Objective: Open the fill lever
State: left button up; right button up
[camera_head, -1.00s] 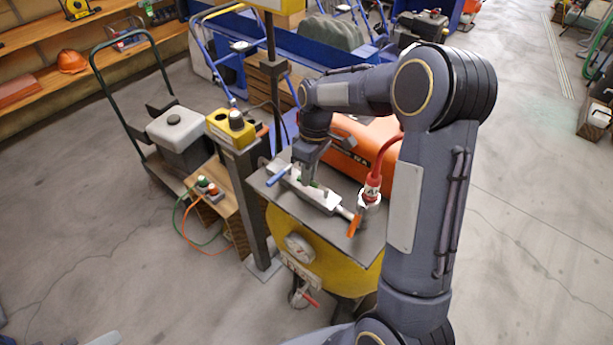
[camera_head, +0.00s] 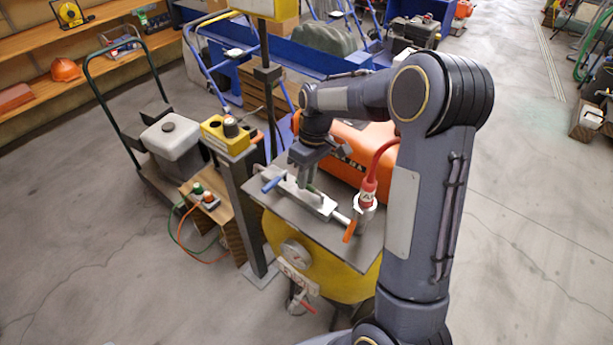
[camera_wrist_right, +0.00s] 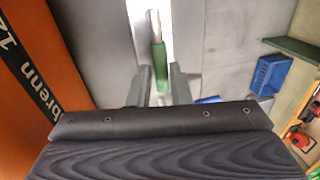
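A silver valve bar (camera_head: 310,201) lies on the grey top plate of the yellow machine. It carries a blue lever (camera_head: 272,185) at its left end, a green-handled lever (camera_head: 313,189) near its middle and an orange lever (camera_head: 350,231) at its right end. Which one is the fill lever cannot be read. My right gripper (camera_head: 303,184) points down at the bar by the green lever. In the right wrist view, its fingers (camera_wrist_right: 161,86) are apart, with the green handle (camera_wrist_right: 160,66) showing in line with the gap, not visibly gripped. My left gripper is not in view.
A red hose fitting (camera_head: 368,190) stands beside the orange lever. An orange tank (camera_head: 345,155) lies behind the plate. A post with a yellow box (camera_head: 228,135) stands to the left. A gauge (camera_head: 295,250) sits on the yellow front.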

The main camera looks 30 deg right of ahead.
jog(key=o, duration=0.4)
jog(key=shift+c, duration=0.2)
notch_tip(320, 180, up, 8)
jog(key=d, duration=0.1)
jog(key=shift+w+d+f, duration=0.2)
jog(key=shift+w+d, duration=0.05)
